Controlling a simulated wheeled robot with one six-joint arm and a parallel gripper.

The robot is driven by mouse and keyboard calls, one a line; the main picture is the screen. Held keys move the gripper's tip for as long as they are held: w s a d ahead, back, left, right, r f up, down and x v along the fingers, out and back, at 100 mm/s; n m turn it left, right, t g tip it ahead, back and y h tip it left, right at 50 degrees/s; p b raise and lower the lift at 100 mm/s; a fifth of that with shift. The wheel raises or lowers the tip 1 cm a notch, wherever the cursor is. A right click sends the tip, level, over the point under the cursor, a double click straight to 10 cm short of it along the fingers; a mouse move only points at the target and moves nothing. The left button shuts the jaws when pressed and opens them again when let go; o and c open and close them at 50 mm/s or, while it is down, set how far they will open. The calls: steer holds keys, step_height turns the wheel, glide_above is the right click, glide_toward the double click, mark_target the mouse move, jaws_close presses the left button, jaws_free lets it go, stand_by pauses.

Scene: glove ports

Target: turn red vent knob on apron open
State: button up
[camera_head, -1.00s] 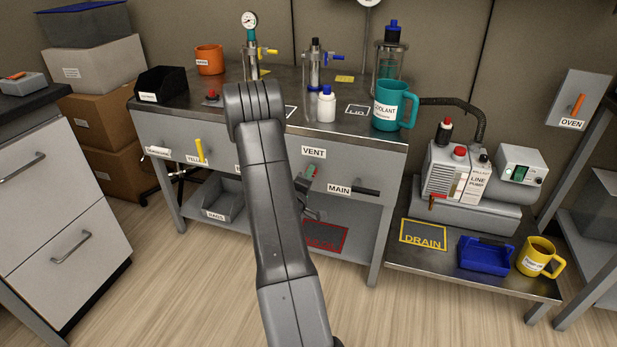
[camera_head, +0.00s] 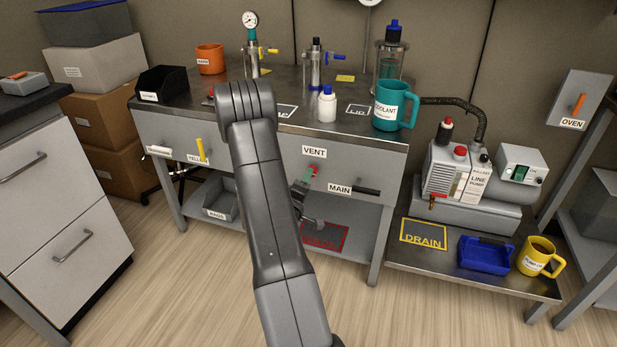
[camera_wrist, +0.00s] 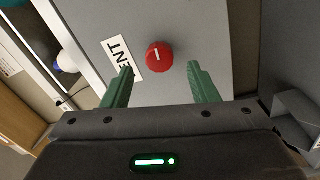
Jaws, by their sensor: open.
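The red vent knob (camera_wrist: 159,56) is on the grey apron (camera_wrist: 225,50) of the bench. In the wrist view it has a white line on its face and sits beside the white VENT label (camera_wrist: 121,60). My gripper (camera_wrist: 161,75) is open, its green fingers apart, with the knob just past the tips and roughly between them. The fingers do not appear closed on the knob. In the head view the red knob (camera_head: 315,169) shows below the VENT label (camera_head: 314,152), with my gripper (camera_head: 309,178) close by. My arm hides part of the apron's middle.
A MAIN-labelled dark handle (camera_head: 366,191) sticks out to the right of the knob. A yellow handle (camera_head: 200,150) is on the apron at left. A teal coolant mug (camera_head: 388,106) and a white bottle (camera_head: 327,105) stand on the bench above.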

steer(key=p+v, duration=0.1)
steer(key=v, duration=0.9)
steer(key=shift+s, duration=0.25)
steer(key=shift+w, duration=0.15)
steer(key=b+x, duration=0.1)
steer(key=x, duration=1.2)
steer(key=shift+w+b, duration=0.3)
steer(key=shift+b, duration=0.05)
